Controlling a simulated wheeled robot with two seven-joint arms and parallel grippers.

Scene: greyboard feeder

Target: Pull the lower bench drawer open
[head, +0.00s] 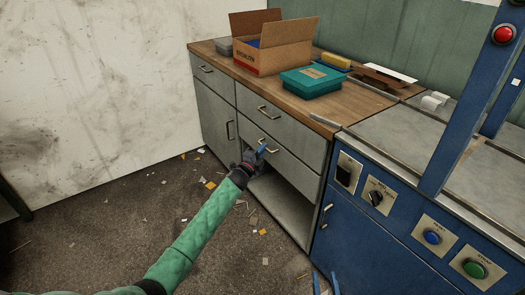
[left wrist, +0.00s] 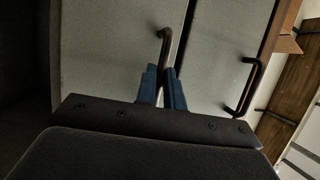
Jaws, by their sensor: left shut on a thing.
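The lower bench drawer (head: 293,168) is a grey front below the upper drawer, and it looks about flush with the cabinet. Its dark bar handle (left wrist: 166,42) stands out in the left wrist view. My left gripper (head: 262,150) is at this handle, its blue fingers (left wrist: 164,88) closed around one part of it. The gripper hides part of the handle in the head view. My right gripper (head: 326,284) shows only as two blue fingertips, set apart, at the bottom edge of the head view, with nothing seen between them.
The upper drawer (head: 290,126) is shut, with its own handle (left wrist: 251,88). An open shelf space (head: 280,205) lies below the lower drawer. A cardboard box (head: 272,48) and a teal box (head: 313,81) stand on the bench top. A blue machine (head: 375,240) stands at the right. Scraps litter the floor.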

